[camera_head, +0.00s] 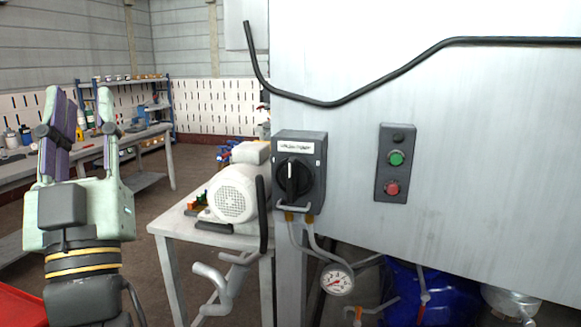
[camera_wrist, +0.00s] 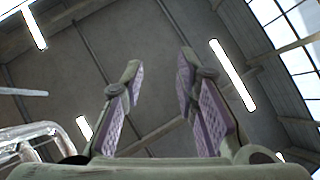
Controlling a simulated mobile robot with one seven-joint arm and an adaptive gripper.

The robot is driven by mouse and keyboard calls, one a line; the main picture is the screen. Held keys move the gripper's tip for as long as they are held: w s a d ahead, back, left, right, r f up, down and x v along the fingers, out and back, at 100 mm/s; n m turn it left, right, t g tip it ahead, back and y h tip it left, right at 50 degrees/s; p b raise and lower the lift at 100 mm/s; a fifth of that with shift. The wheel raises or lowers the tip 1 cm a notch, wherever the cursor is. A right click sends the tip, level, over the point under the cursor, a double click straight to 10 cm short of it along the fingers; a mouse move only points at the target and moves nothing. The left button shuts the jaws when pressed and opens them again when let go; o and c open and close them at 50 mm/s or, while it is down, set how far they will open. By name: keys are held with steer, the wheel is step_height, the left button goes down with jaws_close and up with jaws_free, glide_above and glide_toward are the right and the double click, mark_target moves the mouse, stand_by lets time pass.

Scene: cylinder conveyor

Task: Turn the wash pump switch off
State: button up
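The wash pump switch (camera_head: 299,172) is a dark grey box with a label plate at its top and a black rotary knob (camera_head: 293,179). It is mounted at the left edge of the light grey metal cabinet. The knob's handle stands about upright. My gripper (camera_head: 80,108) is at the left of the head view, pointing up, well apart from the switch. Its two purple-padded fingers are spread with nothing between them. In the wrist view, the open fingers (camera_wrist: 160,85) point at the ceiling, and the switch does not show there.
A control plate with a green button (camera_head: 397,158) and a red button (camera_head: 391,188) is right of the switch. A white motor (camera_head: 238,190) stands on a small table (camera_head: 185,223) left of it. A black hose (camera_head: 263,215), pipes and a gauge (camera_head: 337,279) are close by.

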steer(key=shift+o, duration=0.4)
steer(key=w+d+f+m+g+h, duration=0.1)
steer(key=w+d+f+m+h, duration=0.1)
steer(key=w+d+m+h, duration=0.2)
steer(key=w+d+h, duration=0.2)
steer(key=d+h, duration=0.1)
steer(key=h, duration=0.1)
steer(key=shift+w+m+h, duration=0.3)
steer(key=shift+w+h, duration=0.1)
steer(key=m+g+h+p, duration=0.2)
steer(key=m+g+h, duration=0.2)
steer(key=g+h, duration=0.3)
glide_toward(290, 172)
steer(key=r+g+y, duration=0.1)
steer(key=p+x, duration=0.2)
steer(key=x, duration=0.8)
steer(key=shift+s+d, duration=0.1)
steer(key=shift+d, duration=0.05)
steer(key=shift+w+d, duration=0.15)
steer(key=shift+w, duration=0.4)
steer(key=shift+c, duration=0.5)
jaws_close()
